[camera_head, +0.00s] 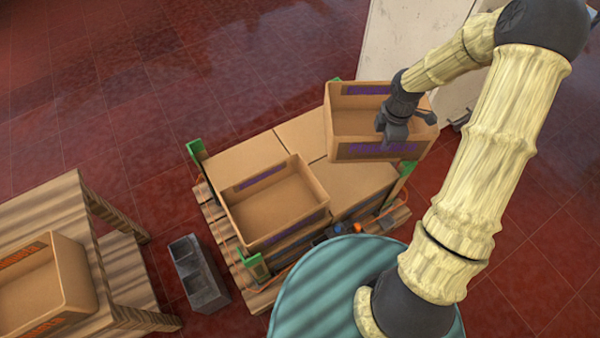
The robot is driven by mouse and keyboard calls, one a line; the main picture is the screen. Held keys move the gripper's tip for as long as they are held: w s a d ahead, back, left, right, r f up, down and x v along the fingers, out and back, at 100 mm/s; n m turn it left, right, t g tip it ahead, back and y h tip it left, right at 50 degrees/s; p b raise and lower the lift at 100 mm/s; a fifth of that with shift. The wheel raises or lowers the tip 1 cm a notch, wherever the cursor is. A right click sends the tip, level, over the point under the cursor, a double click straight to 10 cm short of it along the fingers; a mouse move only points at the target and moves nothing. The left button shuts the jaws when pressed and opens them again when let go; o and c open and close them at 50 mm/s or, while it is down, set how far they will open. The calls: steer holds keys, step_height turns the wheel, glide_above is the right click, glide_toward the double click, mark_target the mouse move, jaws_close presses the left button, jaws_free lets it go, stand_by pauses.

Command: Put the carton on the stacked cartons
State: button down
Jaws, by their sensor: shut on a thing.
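My gripper (394,132) is shut on the wall of an open-topped brown carton (346,122) with purple printed bands. The carton is over the far right part of the stacked cartons (350,185). I cannot tell whether it touches them or hangs just above. The stack stands on a wooden pallet (266,298), and its visible tops are flat and closed. Another open, empty carton (277,203) sits on the near left part of the stack. My fingers hide part of the held carton, which hides the stack's far right corner.
Green corner pieces (196,150) stand at the pallet's corners. A wooden table (45,208) at left bears an open carton with orange print (70,275). A grey block with hollows (199,275) lies on the red tiled floor. A pale panel (405,35) stands behind.

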mark_target(380, 161)
steer(key=f+n+b, duration=0.1)
steer(key=n, duration=0.1)
steer(key=f+n+b, duration=0.1)
steer(key=n+b, duration=0.1)
steer(key=shift+d+f+n, duration=0.3)
steer(key=shift+d+f, duration=0.05)
steer(key=shift+d, duration=0.05)
steer(key=shift+d+n+b, duration=0.1)
steer(key=shift+n+b, duration=0.25)
steer(key=shift+n, duration=0.25)
steer(key=shift+f, duration=0.1)
step_height(380, 161, down, 14)
steer(key=b, duration=0.4)
steer(key=shift+s+f, duration=0.1)
steer(key=shift+f, duration=0.05)
steer(key=shift+f+b, duration=0.8)
steer(key=shift+f, duration=1.2)
steer(key=c, duration=1.6)
jaws_free()
